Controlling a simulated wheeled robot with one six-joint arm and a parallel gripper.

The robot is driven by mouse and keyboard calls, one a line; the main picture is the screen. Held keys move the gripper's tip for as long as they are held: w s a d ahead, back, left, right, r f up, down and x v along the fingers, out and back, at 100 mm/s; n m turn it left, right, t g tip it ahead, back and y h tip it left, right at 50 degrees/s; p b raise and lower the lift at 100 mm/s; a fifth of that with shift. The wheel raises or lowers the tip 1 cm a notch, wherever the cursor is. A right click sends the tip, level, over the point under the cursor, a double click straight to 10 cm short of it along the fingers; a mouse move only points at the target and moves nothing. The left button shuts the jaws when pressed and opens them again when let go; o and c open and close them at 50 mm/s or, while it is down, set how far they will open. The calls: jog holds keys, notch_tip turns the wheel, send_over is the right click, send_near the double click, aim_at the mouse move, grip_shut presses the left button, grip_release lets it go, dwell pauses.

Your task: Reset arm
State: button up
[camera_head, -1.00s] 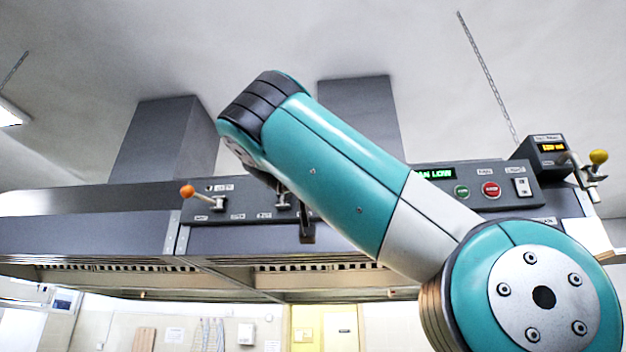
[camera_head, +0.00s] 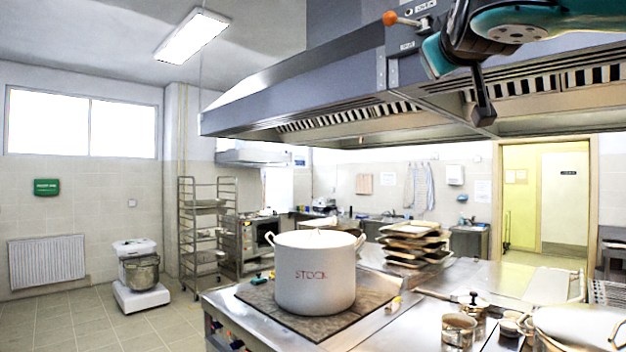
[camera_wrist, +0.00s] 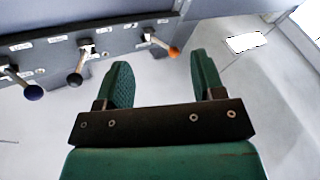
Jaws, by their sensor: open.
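My gripper (camera_wrist: 160,85) shows in the wrist view with its two green fingers apart and nothing between them. Beyond the fingers is the hood's control panel (camera_wrist: 60,45), with an orange-knobbed lever (camera_wrist: 173,52), a dark-knobbed lever (camera_wrist: 76,79) and a blue-knobbed lever (camera_wrist: 33,92). The fingers look apart from the levers. The fingertips cannot be made out clearly there.
The extractor hood (camera_head: 300,95) spans the upper right. Below it a white stockpot (camera_head: 315,275) marked STOCK stands on the cooktop (camera_head: 262,300). Stacked trays (camera_head: 412,240) and smaller pots (camera_head: 458,330) stand nearby. A rack (camera_head: 205,225) and a scale with a pot (camera_head: 140,290) are at left, with open floor around.

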jog(key=s+a+f+n+g+y+b, duration=0.1)
jog(key=s+a+f+n+g+y, duration=0.15)
jog(key=f, duration=0.85)
jog(key=s+a+f+n+g+y+b, duration=0.1)
jog(key=a+f+g+y, duration=0.2)
jog(key=f, duration=0.8)
jog(key=s+a+f+n+g+y+b, duration=0.1)
jog(key=f+g+y, duration=0.25)
jog(key=f, duration=0.75)
jog(key=s+f+g+b, duration=0.2)
jog(key=s+f+g, duration=0.8)
jog(key=s+f, duration=1)
jog(key=s+a, duration=0.1)
jog(key=s, duration=0.1)
jog(key=shift+s+g, duration=0.3)
